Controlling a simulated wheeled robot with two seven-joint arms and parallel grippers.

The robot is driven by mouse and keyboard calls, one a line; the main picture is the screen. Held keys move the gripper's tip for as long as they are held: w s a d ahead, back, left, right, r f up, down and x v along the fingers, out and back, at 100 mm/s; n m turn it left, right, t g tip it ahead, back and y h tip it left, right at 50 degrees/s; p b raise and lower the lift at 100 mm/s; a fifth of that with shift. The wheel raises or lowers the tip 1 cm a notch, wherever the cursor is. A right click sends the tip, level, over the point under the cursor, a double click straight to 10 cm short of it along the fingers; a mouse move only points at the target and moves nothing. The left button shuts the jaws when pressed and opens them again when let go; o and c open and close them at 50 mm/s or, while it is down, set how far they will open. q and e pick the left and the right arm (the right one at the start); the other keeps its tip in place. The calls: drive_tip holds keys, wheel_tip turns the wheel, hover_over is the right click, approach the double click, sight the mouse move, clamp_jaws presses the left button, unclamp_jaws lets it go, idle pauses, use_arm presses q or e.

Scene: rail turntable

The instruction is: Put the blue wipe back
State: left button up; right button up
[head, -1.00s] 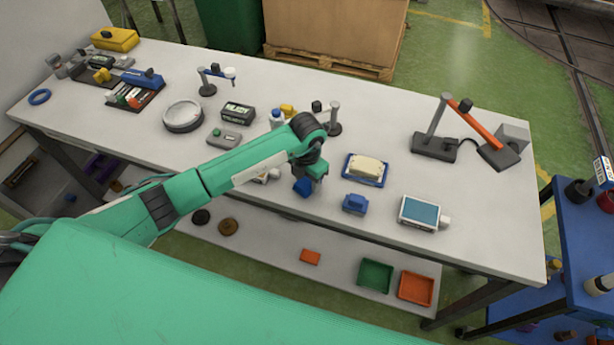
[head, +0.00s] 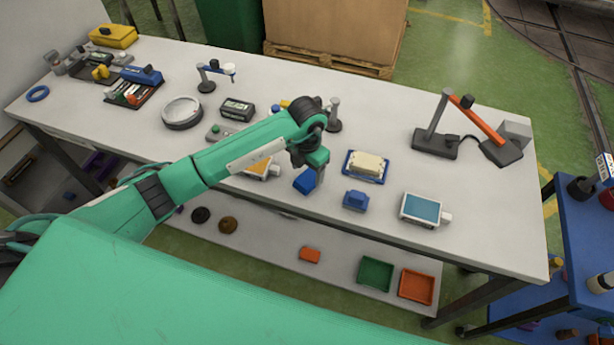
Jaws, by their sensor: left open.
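A small blue piece (head: 304,181), which may be the blue wipe, shows just below my left gripper (head: 311,170) over the front half of the white table. The gripper is open. Its fingers are small and partly hidden, so I cannot tell whether the piece lies between them or rests on the table. A second blue, block-like item (head: 355,201) stands to the right, apart from the gripper. A blue tray (head: 347,171) holding a cream pad (head: 369,165) lies behind that item. My right gripper is out of view.
A device with a blue screen (head: 422,209) sits near the front right edge. A grey stand with an orange arm (head: 483,120) is behind it. A round grey dish (head: 182,113) and several tools fill the left. The bare table (head: 390,125) behind the tray is clear.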

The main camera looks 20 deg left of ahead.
sight(307, 178)
use_arm(q)
wheel_tip(307, 178, up, 9)
drive_tip(key=b, duration=0.2)
drive_tip(key=shift+b, duration=0.3)
